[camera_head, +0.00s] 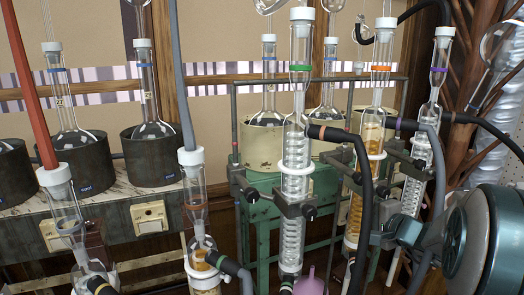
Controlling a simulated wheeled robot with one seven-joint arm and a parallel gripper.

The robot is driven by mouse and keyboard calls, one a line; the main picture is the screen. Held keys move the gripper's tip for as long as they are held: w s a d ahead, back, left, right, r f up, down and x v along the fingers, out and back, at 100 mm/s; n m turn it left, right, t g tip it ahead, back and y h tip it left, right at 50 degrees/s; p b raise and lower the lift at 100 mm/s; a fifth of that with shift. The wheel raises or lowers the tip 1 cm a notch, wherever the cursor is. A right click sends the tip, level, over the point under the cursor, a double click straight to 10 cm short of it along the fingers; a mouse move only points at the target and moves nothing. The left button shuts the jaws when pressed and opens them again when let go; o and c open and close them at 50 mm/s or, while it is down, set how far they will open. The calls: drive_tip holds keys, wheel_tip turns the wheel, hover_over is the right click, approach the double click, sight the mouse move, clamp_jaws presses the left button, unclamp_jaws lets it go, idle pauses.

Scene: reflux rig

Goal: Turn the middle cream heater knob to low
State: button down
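Two cream control boxes sit on the front edge of the pale shelf at left. One cream box (149,217) is below the right dark heater, and another cream box (52,236) is further left, partly behind glassware. Small details on their faces are too small to read as a knob setting. A cream round heater (250,145) holding a flask stands on the green stand behind the condensers. A blue-grey part of my arm (480,245) fills the lower right. The blue-grey end beside it may be my gripper (395,238); its fingers are not clear, and it touches no cream box.
Upright glass condensers (296,160) with clamps and dark hoses stand between my arm and the shelf. Dark heaters (150,158) with flasks line the shelf. A red hose (27,85) and a grey hose (182,80) hang in front at left. A brown branching structure (470,100) stands at right.

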drive_tip(key=shift+s+a+f+b, duration=0.25)
drive_tip(key=shift+a+f+b, duration=0.3)
drive_tip(key=shift+b, duration=2.55)
drive_tip(key=shift+a+r, duration=0.15)
drive_tip(key=shift+r, duration=0.1)
drive_tip(key=shift+s+r+b, duration=0.1)
drive_tip(key=shift+r+b, duration=0.15)
drive_tip(key=shift+b, duration=0.05)
drive_tip(key=shift+f+b+v, duration=0.25)
drive_tip(key=shift+b+v, duration=0.1)
drive_tip(key=shift+v, duration=1.1)
drive_tip(key=shift+f+b+v, duration=0.2)
drive_tip(key=shift+b+v, duration=0.15)
drive_tip(key=shift+v, duration=1.05)
drive_tip(key=shift+s, duration=0.1)
